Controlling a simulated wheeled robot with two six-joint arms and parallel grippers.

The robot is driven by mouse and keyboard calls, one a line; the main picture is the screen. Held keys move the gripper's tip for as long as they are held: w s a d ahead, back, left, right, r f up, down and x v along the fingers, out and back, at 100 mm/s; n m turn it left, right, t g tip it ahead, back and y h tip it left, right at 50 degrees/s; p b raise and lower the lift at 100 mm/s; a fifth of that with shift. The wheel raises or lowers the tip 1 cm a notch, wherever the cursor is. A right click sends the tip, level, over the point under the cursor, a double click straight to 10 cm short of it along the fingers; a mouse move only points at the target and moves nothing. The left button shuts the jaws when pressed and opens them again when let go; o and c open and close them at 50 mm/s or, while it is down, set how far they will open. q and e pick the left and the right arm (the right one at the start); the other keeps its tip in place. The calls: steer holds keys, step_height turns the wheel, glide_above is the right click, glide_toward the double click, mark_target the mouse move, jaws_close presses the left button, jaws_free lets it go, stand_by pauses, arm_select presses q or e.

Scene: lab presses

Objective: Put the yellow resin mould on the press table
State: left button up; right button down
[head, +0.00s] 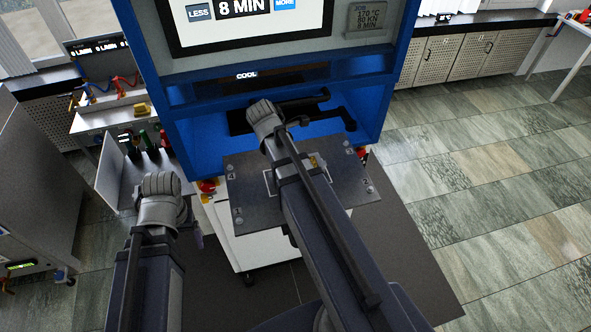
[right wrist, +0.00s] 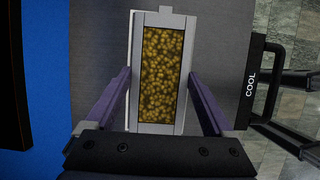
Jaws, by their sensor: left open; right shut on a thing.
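The yellow resin mould (right wrist: 160,80) is a pale grey rectangular frame filled with yellow-brown grains. In the right wrist view it lies between the two purple fingers of my right gripper (right wrist: 160,72), which is shut on its long sides. A grey press table (right wrist: 95,60) shows beneath it; whether the mould touches it I cannot tell. In the head view the press table (head: 245,215) is a dark plate with numbered corners and a pale outline. My right arm covers its middle and hides most of the mould. My left gripper (head: 194,220) is open and empty, left of the press table.
The blue press (head: 205,130) stands behind the table, with a screen above. A black handle bar marked COOL (right wrist: 258,80) is at the right of the wrist view. A side bench (head: 110,118) with tools stands at left. Tiled floor (head: 480,150) is clear at right.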

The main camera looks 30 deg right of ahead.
arm_select(q)
steer(key=shift+f+b, duration=1.05)
steer(key=shift+f, duration=0.5)
arm_select(e)
steer(key=shift+f, duration=1.55)
arm_select(q)
steer(key=shift+f, duration=0.1)
arm_select(e)
steer(key=shift+f, duration=0.1)
steer(key=shift+f, duration=0.15)
jaws_free()
steer(key=shift+a, duration=0.1)
steer(key=shift+p+v, duration=0.7)
steer(key=shift+v, duration=0.25)
steer(key=p+v, duration=0.5)
steer(key=v, duration=0.1)
steer(key=shift+p, duration=0.3)
arm_select(q)
step_height(320, 180, up, 7)
